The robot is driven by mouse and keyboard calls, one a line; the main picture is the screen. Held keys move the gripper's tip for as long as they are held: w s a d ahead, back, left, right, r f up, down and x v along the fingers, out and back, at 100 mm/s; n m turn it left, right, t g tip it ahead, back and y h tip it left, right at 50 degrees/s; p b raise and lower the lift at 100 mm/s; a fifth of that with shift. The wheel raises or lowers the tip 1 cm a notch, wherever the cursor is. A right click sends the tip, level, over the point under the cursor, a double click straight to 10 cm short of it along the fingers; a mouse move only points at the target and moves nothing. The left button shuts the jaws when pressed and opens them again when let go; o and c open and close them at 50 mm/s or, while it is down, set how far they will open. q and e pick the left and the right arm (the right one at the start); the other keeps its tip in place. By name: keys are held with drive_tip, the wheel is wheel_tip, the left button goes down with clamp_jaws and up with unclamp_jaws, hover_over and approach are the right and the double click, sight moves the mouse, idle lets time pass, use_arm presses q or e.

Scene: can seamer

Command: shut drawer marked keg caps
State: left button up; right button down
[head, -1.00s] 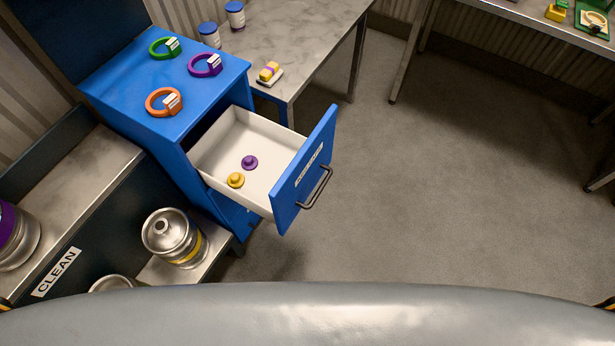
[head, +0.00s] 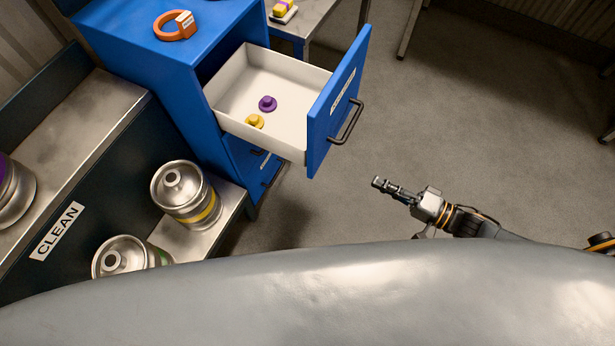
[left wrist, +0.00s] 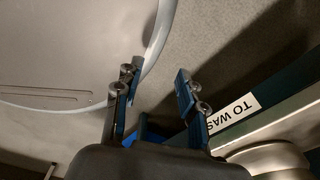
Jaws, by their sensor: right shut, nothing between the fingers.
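The top drawer (head: 322,122) of the blue cabinet (head: 165,70) is pulled out in the head view. Its blue front has a white label, too small to read, and a dark bar handle (head: 346,122). In its white tray lie a purple cap (head: 268,103) and a yellow cap (head: 254,121). My right gripper (head: 379,184) is shut and empty, in front of the drawer and to the lower right of the handle, apart from it. My left gripper (left wrist: 158,82) shows only in the left wrist view, with its fingers apart and nothing between them.
An orange ring (head: 174,26) with a tag lies on the cabinet. Lower drawer fronts (head: 262,165) look shut. Metal kegs (head: 184,192) stand at left by a CLEAN sign (head: 57,231). A "TO WAS..." label (left wrist: 233,113) shows in the left wrist view. Floor (head: 470,120) right of the drawer is clear.

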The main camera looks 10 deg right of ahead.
drive_tip(key=s+a+r+y, duration=0.1)
drive_tip(key=s+a+r, duration=0.1)
approach(315, 159)
drive_tip(key=shift+m+g, duration=0.3)
drive_tip(key=b+x, duration=0.2)
drive_tip(key=x, duration=0.5)
drive_tip(key=shift+w+r, duration=0.1)
drive_tip(key=shift+w, duration=0.05)
use_arm(q)
wheel_tip(315, 159, down, 3)
drive_tip(key=shift+d, duration=0.1)
